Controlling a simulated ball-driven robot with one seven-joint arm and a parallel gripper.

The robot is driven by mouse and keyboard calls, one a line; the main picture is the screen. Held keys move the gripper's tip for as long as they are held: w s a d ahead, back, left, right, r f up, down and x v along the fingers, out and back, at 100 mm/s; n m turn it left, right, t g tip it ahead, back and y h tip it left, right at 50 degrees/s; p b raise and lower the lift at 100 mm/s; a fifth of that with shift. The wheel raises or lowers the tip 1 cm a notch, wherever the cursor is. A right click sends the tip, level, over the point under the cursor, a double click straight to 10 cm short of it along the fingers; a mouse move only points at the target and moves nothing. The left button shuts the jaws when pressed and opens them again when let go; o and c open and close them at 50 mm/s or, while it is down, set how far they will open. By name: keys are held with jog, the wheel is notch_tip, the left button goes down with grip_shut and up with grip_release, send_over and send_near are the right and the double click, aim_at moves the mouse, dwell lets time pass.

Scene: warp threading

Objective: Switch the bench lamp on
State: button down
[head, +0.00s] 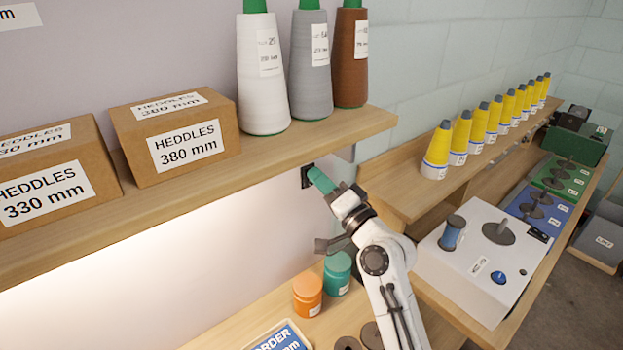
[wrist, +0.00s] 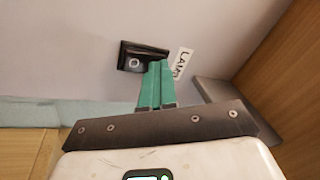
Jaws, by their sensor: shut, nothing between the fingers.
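The lamp switch is a black wall plate (wrist: 140,57) with a pale ring mark on its face, in the wrist view. A white label reading "LAMP" (wrist: 180,62) is on the wall beside it, partly hidden by a fingertip. In the head view the switch (head: 306,176) is a dark square on the wall under the shelf. My gripper (head: 318,177) has green fingers that are shut with nothing between them. The fingertips (wrist: 158,66) are right at the switch's edge; I cannot tell whether they touch it. Light shines on the wall under the shelf.
A wooden shelf (head: 215,170) above my gripper carries heddle boxes (head: 178,138) and large cones (head: 262,75). Orange (head: 307,293) and teal (head: 338,273) jars stand on the bench below. A white winding machine (head: 482,262) and a rack of yellow cones (head: 437,150) are at the right.

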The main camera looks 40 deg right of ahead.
jog(key=shift+w+a+r, duration=0.15)
jog(key=shift+a, duration=0.1)
jog(key=r+v, duration=0.1)
jog(key=v, duration=0.5)
jog(key=shift+s+d+b, duration=0.15)
jog(key=shift+s+b, duration=0.15)
jog(key=shift+s, duration=0.3)
dwell(0.4)
